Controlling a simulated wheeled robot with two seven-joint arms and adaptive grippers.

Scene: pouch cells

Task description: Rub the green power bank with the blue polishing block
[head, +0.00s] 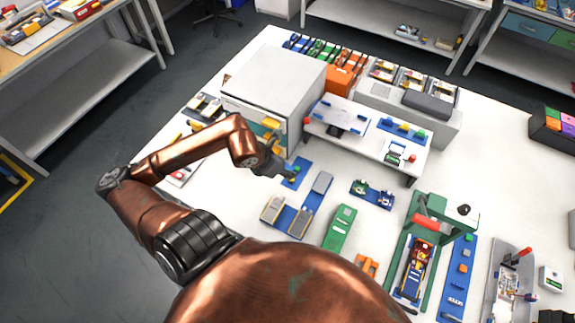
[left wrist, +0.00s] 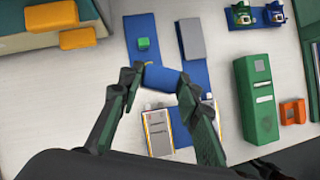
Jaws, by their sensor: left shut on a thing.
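My left gripper (left wrist: 152,88) is shut on the blue polishing block (left wrist: 161,78), which sits crosswise between its fingertips. In the head view the left gripper (head: 288,171) is over the left part of the work area; the block is hard to make out there. The green power bank (left wrist: 256,98) lies on the white table, to the right of the gripper and apart from it. It is a long green body with pale patches on top, and it also shows in the head view (head: 341,228). My right gripper is not in view.
A grey block (left wrist: 191,38) and silver pouch cells (left wrist: 158,132) lie close by on a blue base. An orange piece (left wrist: 292,111) is beside the power bank. A green press (head: 434,210) stands right.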

